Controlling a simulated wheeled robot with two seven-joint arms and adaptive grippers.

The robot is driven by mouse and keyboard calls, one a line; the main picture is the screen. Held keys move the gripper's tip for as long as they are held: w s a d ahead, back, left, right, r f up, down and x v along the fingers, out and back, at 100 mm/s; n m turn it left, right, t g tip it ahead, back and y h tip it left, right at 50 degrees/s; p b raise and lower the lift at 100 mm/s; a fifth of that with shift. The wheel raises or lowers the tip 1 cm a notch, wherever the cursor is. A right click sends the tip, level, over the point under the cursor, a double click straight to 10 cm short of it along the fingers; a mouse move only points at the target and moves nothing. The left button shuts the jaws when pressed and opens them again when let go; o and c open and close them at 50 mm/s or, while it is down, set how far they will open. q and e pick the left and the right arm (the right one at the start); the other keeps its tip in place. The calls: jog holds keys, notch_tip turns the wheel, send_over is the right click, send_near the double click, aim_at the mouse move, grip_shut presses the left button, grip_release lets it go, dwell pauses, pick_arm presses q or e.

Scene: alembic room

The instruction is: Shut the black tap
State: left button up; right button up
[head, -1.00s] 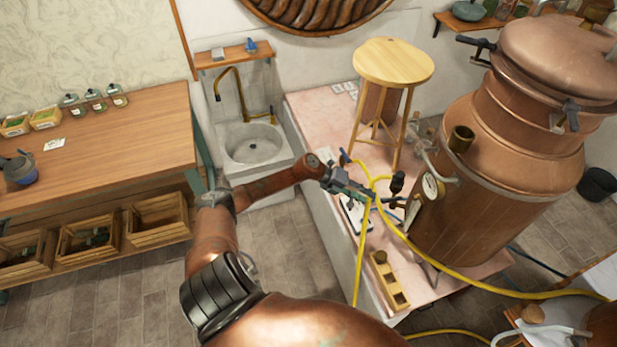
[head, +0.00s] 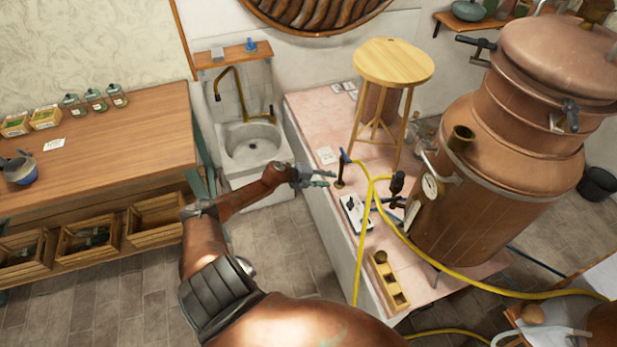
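My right gripper is not in view.
A wooden stool (head: 393,62) stands on the pink slab (head: 312,112). A stone sink (head: 252,145) is behind the gripper.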

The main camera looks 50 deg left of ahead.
pick_arm(q)
jog(key=s+a+f+n+y, duration=0.2)
jog(key=s+a+f+n, duration=0.1)
jog(key=a, duration=0.5)
jog(key=shift+s, duration=0.2)
jog(key=m+t+h+b, duration=0.5)
jog(key=m+h+b, duration=0.2)
jog(key=m+b, duration=1.85)
send_near(385, 200)
jog(key=w+d+n+b, duration=0.2)
jog(key=w+n+b, duration=0.1)
jog(key=b, duration=0.1)
jog(key=x, duration=0.4)
jog(key=f+x, duration=0.1)
jog(key=x, duration=0.1)
jog(key=shift+w, duration=0.35)
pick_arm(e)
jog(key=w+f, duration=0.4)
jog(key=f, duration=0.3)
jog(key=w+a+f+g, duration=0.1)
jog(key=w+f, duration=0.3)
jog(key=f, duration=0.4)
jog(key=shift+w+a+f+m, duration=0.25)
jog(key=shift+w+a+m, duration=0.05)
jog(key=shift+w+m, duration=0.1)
